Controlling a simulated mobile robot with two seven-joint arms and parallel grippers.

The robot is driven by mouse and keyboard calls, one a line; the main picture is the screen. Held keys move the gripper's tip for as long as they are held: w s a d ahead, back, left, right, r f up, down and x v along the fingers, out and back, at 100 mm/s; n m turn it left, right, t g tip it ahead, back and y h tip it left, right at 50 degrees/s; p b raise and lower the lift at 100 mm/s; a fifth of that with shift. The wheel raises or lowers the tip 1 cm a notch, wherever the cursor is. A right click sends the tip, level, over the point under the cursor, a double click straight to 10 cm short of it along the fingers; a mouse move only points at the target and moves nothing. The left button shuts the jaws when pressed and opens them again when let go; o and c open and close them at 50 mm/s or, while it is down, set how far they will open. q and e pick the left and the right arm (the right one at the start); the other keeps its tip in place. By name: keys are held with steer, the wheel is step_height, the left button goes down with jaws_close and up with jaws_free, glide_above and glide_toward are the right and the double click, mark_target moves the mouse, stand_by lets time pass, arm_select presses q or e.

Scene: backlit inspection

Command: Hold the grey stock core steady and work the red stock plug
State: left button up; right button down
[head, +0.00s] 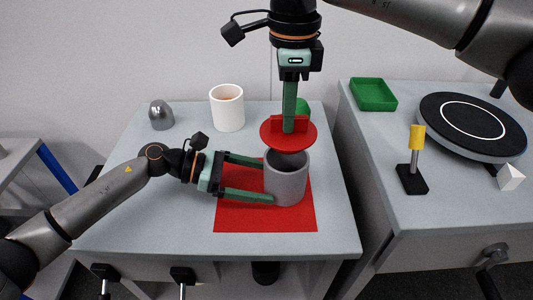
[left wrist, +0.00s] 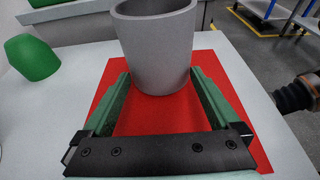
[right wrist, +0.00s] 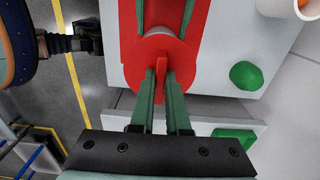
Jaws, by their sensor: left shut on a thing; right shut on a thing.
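The grey stock core (head: 286,187) is an open-topped cup standing upright on a red mat (head: 231,216). My left gripper (head: 262,180) is shut on its sides, one finger on each side; the core also shows between the fingers in the left wrist view (left wrist: 157,50). The red stock plug (head: 270,137) is a round disc with an upright fin. My right gripper (head: 289,122) points down and is shut on the fin; the plug also shows in the right wrist view (right wrist: 140,65). The plug is above the core's mouth and hides part of it. The plug is not visible in the left wrist view.
A white cup (head: 227,112) and a metal dome (head: 160,115) stand at the back left. A green object (head: 302,106) is behind the plug. The right-hand table bears a green tray (head: 373,95), a black turntable (head: 470,125) and a yellow-topped post (head: 416,138). A gap separates the tables.

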stand_by(0.3)
arm_select(q)
steer(key=o, duration=0.6)
steer(key=shift+c, duration=0.2)
